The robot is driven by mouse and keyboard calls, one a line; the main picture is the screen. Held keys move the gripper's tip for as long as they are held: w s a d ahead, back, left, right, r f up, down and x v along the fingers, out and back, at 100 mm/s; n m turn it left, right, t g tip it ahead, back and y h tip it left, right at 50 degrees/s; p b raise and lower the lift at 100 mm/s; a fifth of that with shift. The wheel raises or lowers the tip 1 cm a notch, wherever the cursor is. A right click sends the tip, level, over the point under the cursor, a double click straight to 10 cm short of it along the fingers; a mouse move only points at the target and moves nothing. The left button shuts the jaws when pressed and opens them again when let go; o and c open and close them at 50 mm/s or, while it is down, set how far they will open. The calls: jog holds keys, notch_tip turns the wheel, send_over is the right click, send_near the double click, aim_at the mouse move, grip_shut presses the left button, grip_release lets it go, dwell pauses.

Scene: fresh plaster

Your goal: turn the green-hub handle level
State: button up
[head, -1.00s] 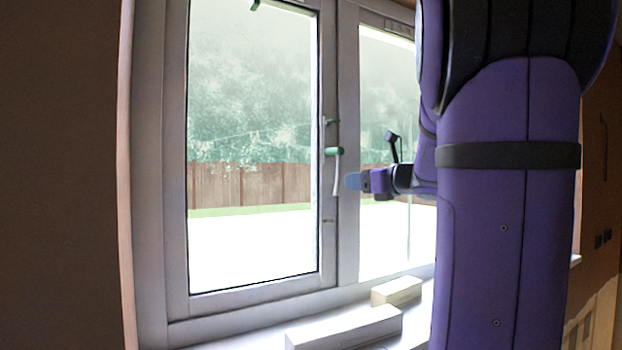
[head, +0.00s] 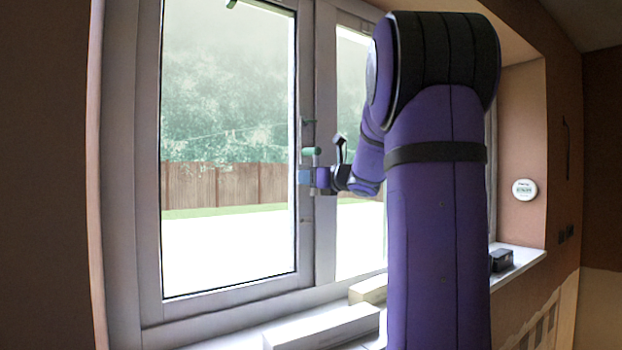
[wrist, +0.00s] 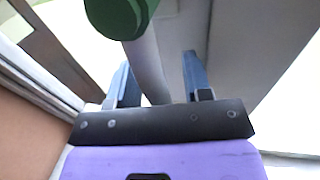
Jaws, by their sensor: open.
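The handle has a green hub (head: 311,151) on the window's middle frame, and its pale lever hangs down from it. In the wrist view the hub (wrist: 118,14) is at the top and the lever (wrist: 148,66) runs down between my two blue fingers. My gripper (wrist: 158,72) is open, with one finger on each side of the lever, the left one looking nearer. In the head view my gripper (head: 304,177) is just below the hub, and its fingers hide most of the lever.
The window frame (head: 146,190) stands close around the handle. Pale blocks (head: 322,328) lie on the sill below. A small dark box (head: 501,260) sits on the sill at right, and a round white device (head: 524,189) is on the side wall.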

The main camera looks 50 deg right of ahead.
grip_shut()
jog(key=shift+w+a, duration=0.1)
jog(key=shift+a, duration=0.05)
jog(key=shift+w+a+r+m+t+h, duration=0.25)
jog(key=shift+a+r+m+h, duration=0.65)
jog(key=shift+m, duration=2.5)
jog(key=shift+w+a+r+m+t+h, duration=0.4)
jog(key=shift+a+r+m, duration=0.95)
jog(key=shift+m, duration=2.05)
jog(key=shift+w+a+r+m+t+h, duration=0.15)
jog(key=shift+a+r+m+h, duration=0.95)
jog(key=shift+m, duration=2.3)
jog(key=shift+d+r+y, duration=0.25)
jog(key=shift+r+y, duration=0.05)
jog(key=shift+r, duration=0.05)
